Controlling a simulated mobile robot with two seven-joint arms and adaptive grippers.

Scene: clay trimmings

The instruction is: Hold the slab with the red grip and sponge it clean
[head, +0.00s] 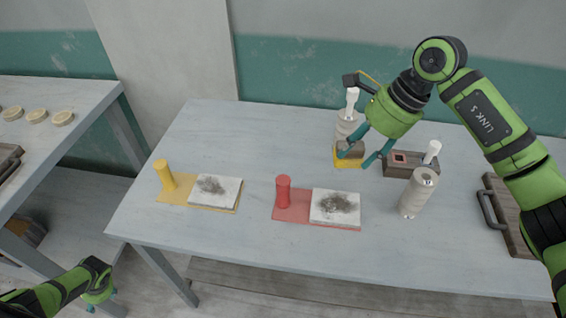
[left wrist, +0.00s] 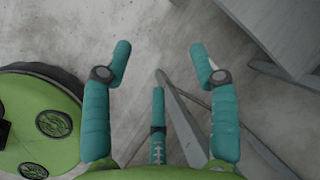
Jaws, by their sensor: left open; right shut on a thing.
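A white slab (head: 322,214) with a dark grey smudge lies on a red mat (head: 290,213). The upright red grip (head: 283,192) stands at the mat's left end. My right gripper (head: 362,158) is shut on a brown block with a yellow underside (head: 348,162), apparently the sponge, behind the red mat's slab. Whether the block touches the table is hard to tell. My left gripper (head: 100,297) is low at the front left, off the table. In the left wrist view its fingers (left wrist: 160,62) are apart and empty above the floor.
A similar smudged slab (head: 228,199) lies on a yellow mat (head: 185,193) with a yellow grip (head: 165,176). A side table (head: 70,95) holds pale discs.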

